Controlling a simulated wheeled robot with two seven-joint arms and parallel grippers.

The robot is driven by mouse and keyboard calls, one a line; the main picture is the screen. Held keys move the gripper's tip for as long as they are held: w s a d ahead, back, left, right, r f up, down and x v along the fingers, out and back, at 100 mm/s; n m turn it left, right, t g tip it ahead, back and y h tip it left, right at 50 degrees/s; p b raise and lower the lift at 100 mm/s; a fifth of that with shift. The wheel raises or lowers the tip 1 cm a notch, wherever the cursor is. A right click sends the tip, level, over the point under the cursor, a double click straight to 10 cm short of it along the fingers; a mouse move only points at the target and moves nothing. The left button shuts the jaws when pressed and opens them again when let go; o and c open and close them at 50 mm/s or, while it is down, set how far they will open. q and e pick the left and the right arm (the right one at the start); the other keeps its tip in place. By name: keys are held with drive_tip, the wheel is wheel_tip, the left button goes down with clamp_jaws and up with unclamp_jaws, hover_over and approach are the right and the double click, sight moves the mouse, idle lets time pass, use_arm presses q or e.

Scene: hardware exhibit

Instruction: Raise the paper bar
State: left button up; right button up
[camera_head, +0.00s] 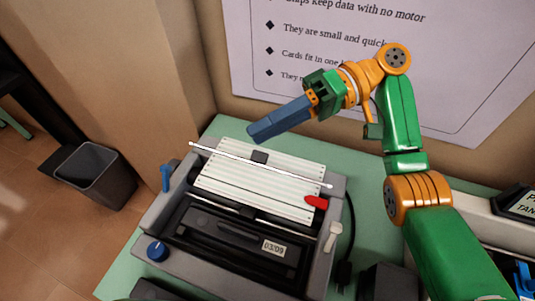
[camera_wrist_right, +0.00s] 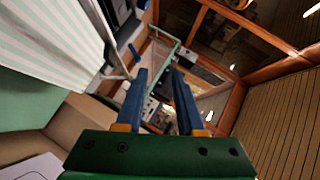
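The paper bar (camera_head: 235,159) is a thin pale rod lying across the striped white paper (camera_head: 250,182) on a grey printer-like machine (camera_head: 318,250). It slants from upper left to lower right, and its ends are near the machine's sides. My right gripper (camera_head: 262,131) has blue fingers and is above the paper's back edge, pointing down-left, apart from the bar. In the right wrist view the two fingers (camera_wrist_right: 160,95) have a clear gap with nothing held between them. Striped paper (camera_wrist_right: 45,35) shows at that view's upper left. My left gripper is out of view.
The machine has a blue lever (camera_head: 166,178), a red tab (camera_head: 316,202), a blue knob (camera_head: 157,251) and a pale lever (camera_head: 333,236). It stands on a green table (camera_head: 118,263). A poster wall (camera_head: 440,60) rises behind. A dark bin (camera_head: 96,177) stands on the floor at left.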

drive_tip(key=s+r+b, duration=0.1)
drive_tip(key=s+r, duration=0.2)
drive_tip(key=s, duration=0.3)
drive_tip(key=s+d+r+b, duration=0.1)
drive_tip(key=s+r, duration=0.2)
drive_tip(key=s, duration=0.3)
drive_tip(key=shift+r+b, duration=0.3)
